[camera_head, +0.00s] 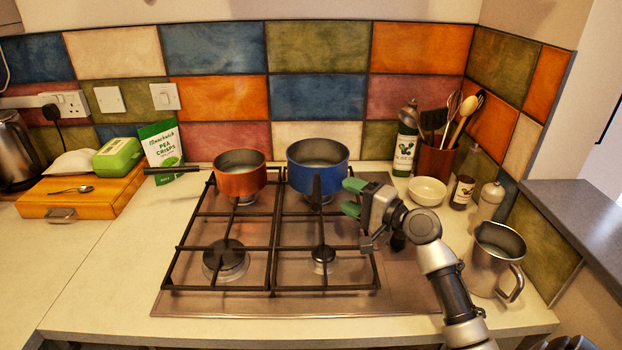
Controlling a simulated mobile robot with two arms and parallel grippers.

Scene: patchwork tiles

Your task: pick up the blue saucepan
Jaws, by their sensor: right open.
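The blue saucepan (302,177) stands upright on the back right burner of the hob. My left gripper is not in view.
An orange-red saucepan (239,182) stands on the back left burner, its handle pointing left. The black hob grates (273,247) are bare in front. A white bowl (427,191), bottles, a utensil pot (435,160) and a metal jug (492,259) crowd the right side.

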